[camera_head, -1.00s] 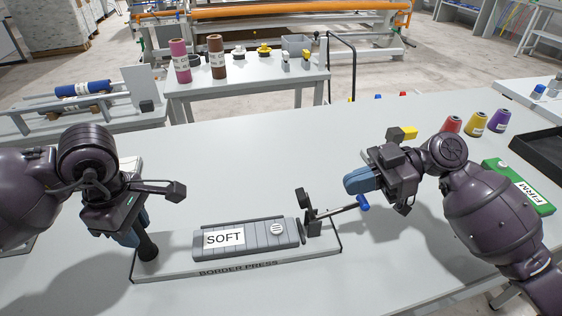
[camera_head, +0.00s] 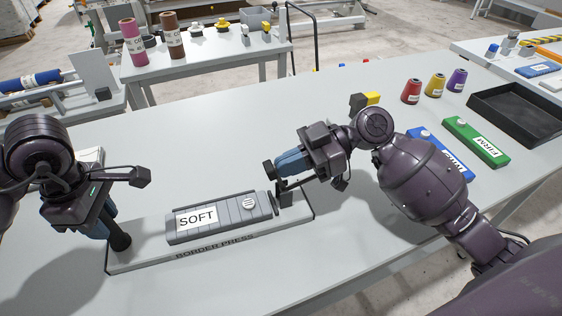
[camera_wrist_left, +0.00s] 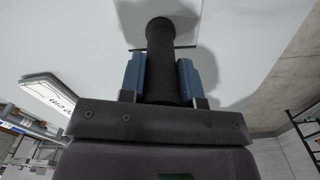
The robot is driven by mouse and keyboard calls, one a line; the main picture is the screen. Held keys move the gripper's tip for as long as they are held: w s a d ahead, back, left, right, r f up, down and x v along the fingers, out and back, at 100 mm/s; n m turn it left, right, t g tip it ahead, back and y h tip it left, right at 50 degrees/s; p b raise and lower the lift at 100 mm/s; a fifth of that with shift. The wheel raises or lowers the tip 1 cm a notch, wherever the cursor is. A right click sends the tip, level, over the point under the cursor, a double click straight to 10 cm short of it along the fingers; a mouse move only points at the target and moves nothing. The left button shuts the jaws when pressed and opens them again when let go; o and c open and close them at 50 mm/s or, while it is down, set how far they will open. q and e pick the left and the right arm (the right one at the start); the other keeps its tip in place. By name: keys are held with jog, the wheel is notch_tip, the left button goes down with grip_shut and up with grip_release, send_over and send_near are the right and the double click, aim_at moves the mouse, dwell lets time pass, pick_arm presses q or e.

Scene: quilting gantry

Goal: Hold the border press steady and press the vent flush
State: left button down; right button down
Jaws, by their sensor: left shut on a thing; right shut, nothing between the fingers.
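The border press has a pale base plate (camera_head: 150,262) on the table. On it lies a grey ribbed block labelled SOFT (camera_head: 228,222), with a round white slotted vent (camera_head: 249,203) near its right end. I cannot tell whether the vent stands proud. My left gripper (camera_head: 108,232) is shut on the black upright handle (camera_head: 121,241) at the press's left end; the handle (camera_wrist_left: 160,60) also shows between the blue fingers in the left wrist view.
The table in front of the press is clear.

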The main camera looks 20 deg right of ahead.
aim_at(267, 172)
jog(key=shift+a+f, duration=0.15)
jog(key=a+h, duration=0.1)
jog(key=h, duration=0.1)
jog(key=a+h, duration=0.1)
jog(key=h, duration=0.1)
jog(key=shift+w+g, duration=0.1)
jog(key=shift+g, duration=0.2)
jog(key=h, duration=0.1)
jog(key=a+h, duration=0.1)
jog(key=shift+w+a+f+h, duration=0.1)
jog(key=shift+a+f+h, duration=0.15)
jog(key=shift+h, duration=0.05)
jog(key=a+h, duration=0.1)
jog(key=f+h, duration=0.1)
jog(key=h, duration=0.1)
jog(key=shift+a+f, duration=0.1)
jog(key=shift+a, duration=0.25)
jog(key=shift+w+a+f+g+h, duration=0.1)
jog(key=shift+a+f+g+h, duration=0.15)
jog(key=shift+h, duration=0.4)
jog(key=shift+s+a+f+h, duration=0.1)
jog(key=shift+f+h, duration=0.2)
jog(key=shift+h, duration=0.4)
jog(key=shift+w+a+f+g+h, duration=0.1)
jog(key=shift+a+f+g+h, duration=0.15)
jog(key=shift+h, duration=0.4)
jog(key=shift+f, duration=0.1)
